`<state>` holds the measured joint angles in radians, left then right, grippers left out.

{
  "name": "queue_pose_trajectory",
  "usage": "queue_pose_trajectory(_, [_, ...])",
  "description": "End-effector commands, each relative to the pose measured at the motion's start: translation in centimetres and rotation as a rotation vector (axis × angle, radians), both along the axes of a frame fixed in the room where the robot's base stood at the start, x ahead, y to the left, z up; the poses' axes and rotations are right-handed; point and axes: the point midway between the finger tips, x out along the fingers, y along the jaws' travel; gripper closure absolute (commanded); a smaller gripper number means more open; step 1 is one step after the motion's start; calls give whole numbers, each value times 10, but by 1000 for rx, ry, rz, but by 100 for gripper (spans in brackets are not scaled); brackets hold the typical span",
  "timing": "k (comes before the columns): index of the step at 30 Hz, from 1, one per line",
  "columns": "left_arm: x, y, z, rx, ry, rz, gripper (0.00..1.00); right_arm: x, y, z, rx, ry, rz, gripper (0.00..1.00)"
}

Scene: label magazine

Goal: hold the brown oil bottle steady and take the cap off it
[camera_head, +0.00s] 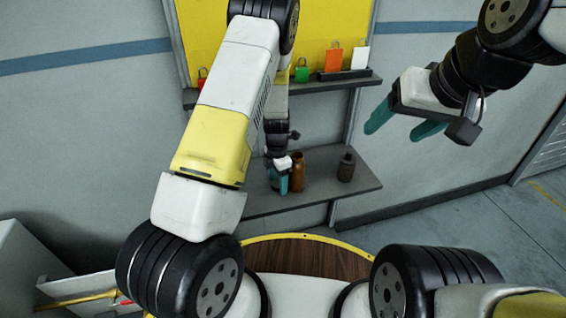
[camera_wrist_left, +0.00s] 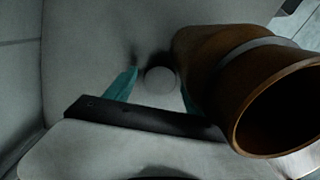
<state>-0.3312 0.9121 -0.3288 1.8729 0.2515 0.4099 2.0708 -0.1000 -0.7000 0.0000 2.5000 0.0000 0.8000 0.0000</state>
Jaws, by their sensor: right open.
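The brown oil bottle (camera_head: 297,172) stands upright on the lower grey shelf in the head view. In the left wrist view the brown bottle (camera_wrist_left: 216,53) is large at the right, its round mouth open and dark inside, with no cap on it. My left gripper (camera_head: 283,181) is pointed down just left of the bottle; its teal fingers (camera_wrist_left: 160,88) are apart, the right one partly hidden by the bottle. A pale grey disc (camera_wrist_left: 160,80) shows between the fingertips; I cannot tell whether they touch it. My right gripper (camera_head: 404,122) is open and empty, up at the right, away from the bottle.
A dark bottle (camera_head: 346,168) stands to the right on the lower shelf (camera_head: 325,194). The upper shelf (camera_head: 310,88) holds red, green, orange and white tagged items before a yellow panel (camera_head: 335,20). A round wooden top (camera_head: 310,258) lies in front.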

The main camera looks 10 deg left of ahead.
Motion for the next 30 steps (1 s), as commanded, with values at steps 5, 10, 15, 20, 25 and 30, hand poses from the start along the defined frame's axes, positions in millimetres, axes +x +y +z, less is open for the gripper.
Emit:
queue_pose_trajectory(5, [0,0,0,0,0,0,37,0,0,0,0,0,0,29])
queue_pose_trajectory(10, [0,0,5,0,-1,1,37,0,0,0,0,0,0,29])
queue_pose_trajectory(15, [1,-1,31,-1,-4,-1,37,0,0,0,0,0,0,29])
queue_pose_trajectory(20, [1,-1,66,-2,-5,-1,37,0,0,0,0,0,0,29])
queue_pose_trajectory(25, [0,-1,99,-1,-3,-1,37,0,0,0,0,0,0,29])
queue_pose_trajectory(30, [0,-1,118,0,-1,0,37,0,0,0,0,0,0,29])
